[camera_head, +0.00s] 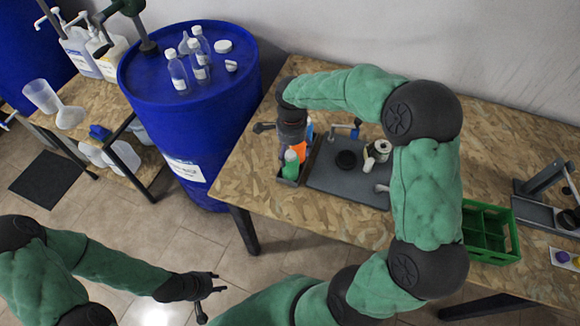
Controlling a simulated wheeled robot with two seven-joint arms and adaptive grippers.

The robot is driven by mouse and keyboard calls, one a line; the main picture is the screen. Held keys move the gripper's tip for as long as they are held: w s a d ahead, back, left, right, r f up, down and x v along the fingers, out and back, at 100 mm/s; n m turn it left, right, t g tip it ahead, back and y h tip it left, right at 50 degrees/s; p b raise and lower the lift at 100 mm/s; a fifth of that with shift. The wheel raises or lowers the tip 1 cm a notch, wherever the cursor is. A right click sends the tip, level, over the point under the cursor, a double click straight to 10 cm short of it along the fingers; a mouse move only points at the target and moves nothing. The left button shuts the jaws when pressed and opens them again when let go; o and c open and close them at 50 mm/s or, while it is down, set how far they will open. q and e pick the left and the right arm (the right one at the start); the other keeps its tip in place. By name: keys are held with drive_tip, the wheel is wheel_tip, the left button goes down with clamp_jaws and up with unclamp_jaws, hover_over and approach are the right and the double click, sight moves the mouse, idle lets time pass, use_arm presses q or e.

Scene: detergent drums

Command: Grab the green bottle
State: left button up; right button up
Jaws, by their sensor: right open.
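The green bottle (290,165) stands in a dark caddy (280,180) at the left end of the wooden table, its pale green cap up. An orange bottle (299,149) is right behind it. My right gripper (289,130) reaches over from above and is just behind the green bottle in the picture, apart from it. It is open, with one finger sticking out to the left; the other finger is hard to make out. My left gripper (207,296) is open and empty, low in front of the table, over the tiled floor.
A grey tray (335,185) with a black disc and a white can lies right of the caddy. A green crate (490,232) is further right. A blue drum (190,110) with small bottles on top stands close to the table's left edge.

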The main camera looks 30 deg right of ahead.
sight(290, 163)
drive_tip(key=f+b, duration=0.1)
drive_tip(key=f, duration=0.2)
drive_tip(key=f+b, duration=0.1)
drive_tip(key=f, duration=0.2)
drive_tip(key=shift+a, duration=0.2)
drive_tip(key=shift+r, duration=0.15)
drive_tip(key=c, duration=1.4)
